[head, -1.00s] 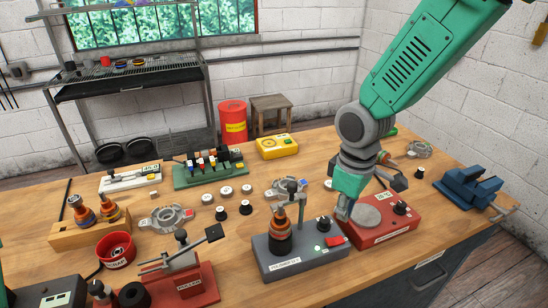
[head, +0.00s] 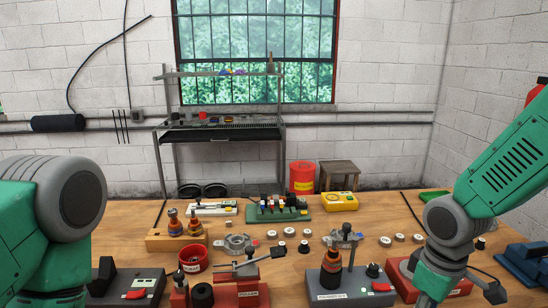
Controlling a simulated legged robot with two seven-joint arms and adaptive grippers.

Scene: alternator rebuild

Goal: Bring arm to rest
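My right arm reaches in from the right, angled down to the workbench (head: 130,222). My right gripper (head: 462,292) is low at the front right, over or beside a red bench unit (head: 403,285). Its fingertips are cut by the lower picture edge, so its opening and any contact are unclear. A large green and grey link of my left arm fills the lower left. My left gripper is out of view.
A grey unit (head: 325,290) with a copper rotor (head: 331,265), a red puller (head: 238,292) and a red cup (head: 193,259) stand in front. A blue vise (head: 525,263) is at right. Green rack (head: 277,212) and yellow meter (head: 340,201) stand behind. Bare wood remains at back left.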

